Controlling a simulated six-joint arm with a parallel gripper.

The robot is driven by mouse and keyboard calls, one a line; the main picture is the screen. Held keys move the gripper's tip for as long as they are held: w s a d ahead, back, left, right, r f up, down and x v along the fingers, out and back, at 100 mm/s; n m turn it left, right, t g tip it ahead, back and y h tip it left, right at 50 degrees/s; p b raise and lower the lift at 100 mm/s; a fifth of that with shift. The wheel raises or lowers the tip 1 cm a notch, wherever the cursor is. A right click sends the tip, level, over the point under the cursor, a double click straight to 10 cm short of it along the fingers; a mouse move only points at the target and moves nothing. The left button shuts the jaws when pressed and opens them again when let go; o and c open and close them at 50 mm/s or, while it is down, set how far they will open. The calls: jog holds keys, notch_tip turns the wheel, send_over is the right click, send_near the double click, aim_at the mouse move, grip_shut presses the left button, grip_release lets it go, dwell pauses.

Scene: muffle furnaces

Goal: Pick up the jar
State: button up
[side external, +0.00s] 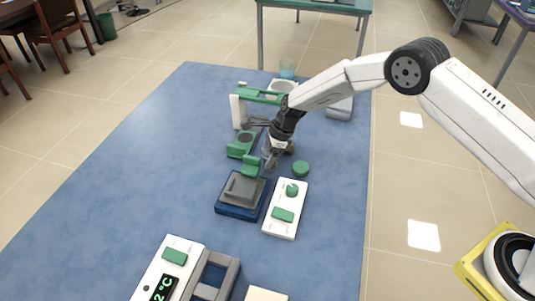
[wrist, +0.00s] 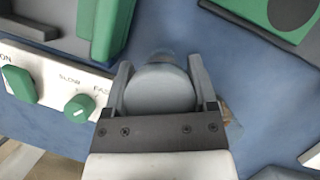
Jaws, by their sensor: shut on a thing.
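In the wrist view, a round, pale grey-blue top, which looks like the jar (wrist: 160,90), sits between the two fingers of my gripper (wrist: 160,72). The fingers are shut on it from both sides. In the side external view, my gripper (side external: 272,155) points down low over the blue work surface, behind the dark-topped device. The jar is mostly hidden by the gripper there, and I cannot tell whether it touches the surface.
A dark-topped device (side external: 241,190) and a white device with a green knob (side external: 286,212) stand close in front. A green-and-white stand (side external: 238,112) is just behind left. A round green object (side external: 301,168) lies to the right. The blue surface (side external: 150,165) is clear at left.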

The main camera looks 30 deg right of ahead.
jog(key=s+d+r, duration=0.3)
jog(key=s+r, duration=0.8)
jog(key=s, duration=0.2)
jog(key=shift+s+r, duration=0.25)
jog(key=shift+s, duration=0.05)
jog(key=shift+d, duration=0.1)
dwell(0.5)
jog(key=w+a, duration=0.3)
jog(key=a, duration=0.4)
jog(key=w+a, duration=0.4)
jog(key=a, duration=0.4)
jog(key=shift+w, duration=0.25)
jog(key=shift+f, duration=0.1)
jog(key=shift+f, duration=2.75)
